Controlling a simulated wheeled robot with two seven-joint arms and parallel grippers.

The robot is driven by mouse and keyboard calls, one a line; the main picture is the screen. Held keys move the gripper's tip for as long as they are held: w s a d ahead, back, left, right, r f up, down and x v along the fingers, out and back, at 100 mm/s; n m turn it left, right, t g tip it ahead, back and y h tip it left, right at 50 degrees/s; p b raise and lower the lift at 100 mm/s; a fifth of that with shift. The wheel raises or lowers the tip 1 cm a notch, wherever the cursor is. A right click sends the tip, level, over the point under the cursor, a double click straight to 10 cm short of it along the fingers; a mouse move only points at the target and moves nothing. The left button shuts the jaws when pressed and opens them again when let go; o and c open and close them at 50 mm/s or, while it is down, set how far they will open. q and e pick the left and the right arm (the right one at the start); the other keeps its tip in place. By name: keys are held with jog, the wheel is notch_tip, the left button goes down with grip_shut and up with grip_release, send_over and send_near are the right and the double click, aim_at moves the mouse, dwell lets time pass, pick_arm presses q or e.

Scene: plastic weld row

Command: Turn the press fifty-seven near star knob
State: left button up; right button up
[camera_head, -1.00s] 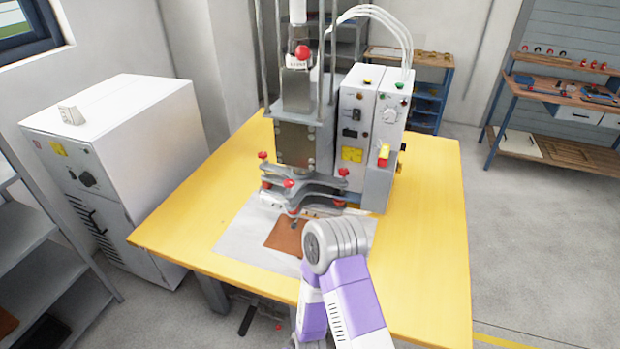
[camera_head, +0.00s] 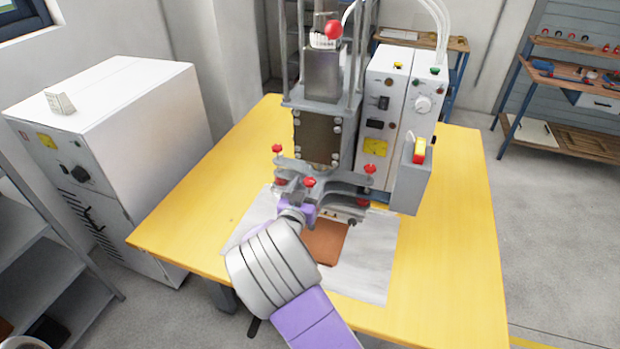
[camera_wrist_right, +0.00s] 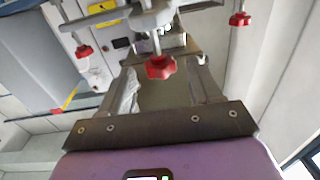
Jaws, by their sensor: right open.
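The press (camera_head: 318,135) stands on the yellow table, with several red star knobs around its lower plates. The near star knob (camera_head: 309,183) is the front one, just above my right wrist. In the right wrist view, a red star knob (camera_wrist_right: 160,67) lies in line with the gap between the fingers of my right gripper (camera_wrist_right: 165,78). The gripper is open and empty; contact with the knob cannot be told. In the head view, my wrist hides most of this gripper. My left gripper is not in view.
Other red knobs (camera_head: 277,149) (camera_head: 370,169) flank the near one. A control box (camera_head: 385,125) with a red and yellow switch (camera_head: 419,150) adjoins the press on the right. A brown piece (camera_head: 326,243) lies on a pale sheet (camera_head: 362,270). The yellow table (camera_head: 465,235) is clear at right.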

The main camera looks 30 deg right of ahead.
aim_at(311, 178)
jog(key=shift+x, duration=2.1)
jog(key=shift+f, duration=0.1)
jog(key=c, duration=0.9)
jog(key=shift+c, duration=0.2)
